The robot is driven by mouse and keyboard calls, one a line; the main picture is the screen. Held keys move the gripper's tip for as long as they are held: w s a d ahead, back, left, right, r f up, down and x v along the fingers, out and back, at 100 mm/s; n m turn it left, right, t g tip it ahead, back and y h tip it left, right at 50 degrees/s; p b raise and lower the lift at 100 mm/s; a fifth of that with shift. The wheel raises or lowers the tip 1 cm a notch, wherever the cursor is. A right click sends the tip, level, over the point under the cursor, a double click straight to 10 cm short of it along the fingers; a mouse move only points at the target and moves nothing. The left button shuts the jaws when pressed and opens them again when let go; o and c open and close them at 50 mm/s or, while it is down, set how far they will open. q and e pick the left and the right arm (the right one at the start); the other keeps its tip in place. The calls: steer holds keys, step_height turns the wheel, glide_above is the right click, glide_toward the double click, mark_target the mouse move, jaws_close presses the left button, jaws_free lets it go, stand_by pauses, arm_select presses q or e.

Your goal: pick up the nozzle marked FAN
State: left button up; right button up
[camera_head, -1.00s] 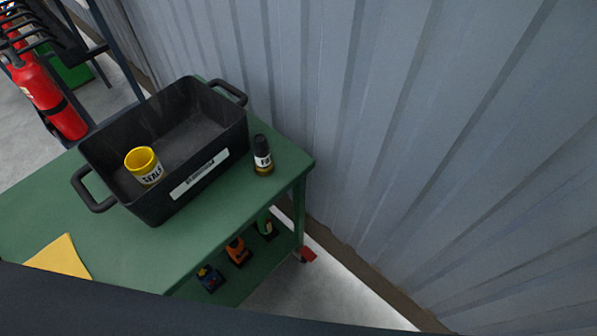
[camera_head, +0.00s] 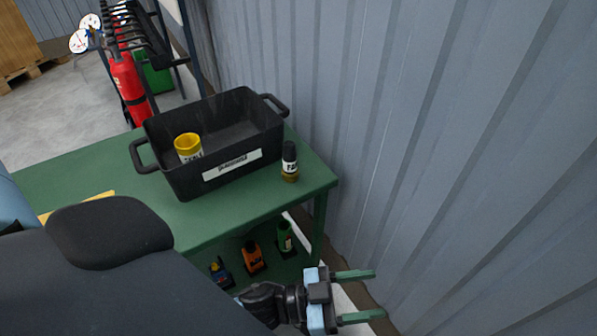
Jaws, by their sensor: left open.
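A small black nozzle (camera_head: 289,160) with a white label and a brassy base stands upright on the green cart top, near its right corner, beside the black bin. Its label seems to begin with F; the rest is too small to read surely. My left gripper (camera_head: 379,294) is at the lower right of the picture, below and right of the nozzle and well apart from it. Its two green fingers are spread and point right, with nothing between them. My right gripper is not in view.
The black bin (camera_head: 221,168) on the green cart (camera_head: 240,212) holds a yellow labelled cup (camera_head: 187,143). Several small items, including an orange one (camera_head: 252,258), sit on the lower shelf. A corrugated wall (camera_head: 450,150) rises close behind and right. A red extinguisher (camera_head: 127,85) stands at the back left.

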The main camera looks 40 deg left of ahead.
mark_target(289, 143)
arm_select(q)
step_height(289, 143, up, 4)
steer(key=w+d+m+g+h+b, duration=0.1)
steer(key=w+d+m+g+h, duration=0.15)
steer(key=m+g, duration=0.85)
steer(key=w+a+g+y+b, duration=0.1)
steer(key=w+a+g+y, duration=0.1)
steer(key=w+a+y, duration=0.4)
steer(key=w+a+g+y+b, duration=0.15)
steer(key=a+y, duration=0.25)
steer(key=a, duration=0.4)
steer(key=w+a+r+n+y, duration=0.2)
steer(key=a+r, duration=0.1)
steer(key=a, duration=0.3)
steer(key=w+a+r+n+t+y, duration=0.1)
steer(key=w+a+r+n+y, duration=0.1)
steer(key=a, duration=0.3)
steer(key=w+a+r+n+y, duration=0.2)
steer(key=a+r+n+y, duration=0.1)
steer(key=a, duration=0.3)
steer(key=shift+w+a+r+t+y, duration=0.1)
steer(key=shift+a+r+t+y, duration=0.25)
steer(key=shift+r, duration=0.05)
steer(key=shift+f, duration=1.45)
step_height(289, 143, down, 5)
steer(key=shift+d+f+b, duration=0.1)
steer(key=shift+b, duration=0.4)
